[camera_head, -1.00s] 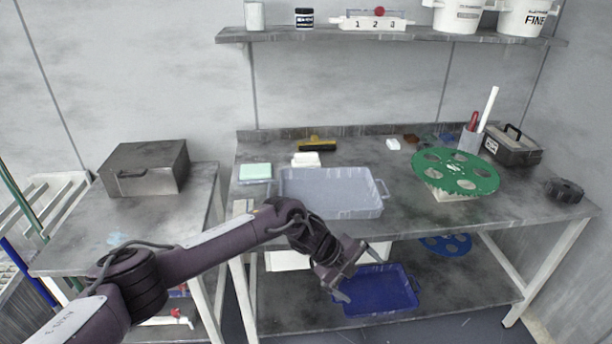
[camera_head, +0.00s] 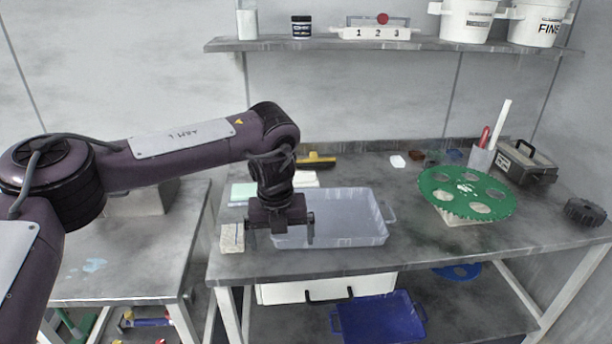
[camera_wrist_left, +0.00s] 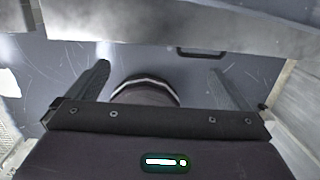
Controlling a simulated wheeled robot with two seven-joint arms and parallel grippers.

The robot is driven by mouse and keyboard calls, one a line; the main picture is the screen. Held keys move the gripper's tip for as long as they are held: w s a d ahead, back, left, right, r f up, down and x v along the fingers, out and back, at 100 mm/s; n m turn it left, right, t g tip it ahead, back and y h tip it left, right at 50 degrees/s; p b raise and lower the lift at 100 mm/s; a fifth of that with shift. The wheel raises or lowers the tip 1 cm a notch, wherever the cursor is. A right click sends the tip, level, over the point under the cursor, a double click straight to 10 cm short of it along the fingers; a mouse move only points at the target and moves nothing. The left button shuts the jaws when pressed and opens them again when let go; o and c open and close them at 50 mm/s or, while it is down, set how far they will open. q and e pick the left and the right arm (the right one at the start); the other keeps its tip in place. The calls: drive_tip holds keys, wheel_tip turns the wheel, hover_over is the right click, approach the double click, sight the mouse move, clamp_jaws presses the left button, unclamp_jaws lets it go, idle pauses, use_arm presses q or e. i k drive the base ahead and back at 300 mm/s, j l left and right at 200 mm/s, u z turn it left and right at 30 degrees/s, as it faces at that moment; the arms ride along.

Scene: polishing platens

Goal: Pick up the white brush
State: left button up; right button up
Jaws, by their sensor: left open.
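My left gripper (camera_head: 281,236) hangs pointing down over the left front part of the grey-white tray (camera_head: 350,208). In the left wrist view its two fingers (camera_wrist_left: 160,75) are apart with nothing between them. No white brush can be told for certain. A pale, cream-coloured block (camera_head: 232,238), perhaps a brush, lies at the table's front left edge, just left of the gripper. A white block (camera_head: 305,178) behind the gripper is partly hidden by my arm. A yellow-and-black brush-like tool (camera_head: 318,162) lies at the back. My right gripper is out of view.
A green holed disc (camera_head: 467,193) sits on the right of the table (camera_head: 420,245), with a toolbox (camera_head: 525,163) and a black wheel (camera_head: 584,212) beyond. A pale green pad (camera_head: 240,193) lies left of the tray. A blue bin (camera_head: 380,318) is below.

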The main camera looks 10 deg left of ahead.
sight(305, 178)
drive_tip(key=i, duration=1.2)
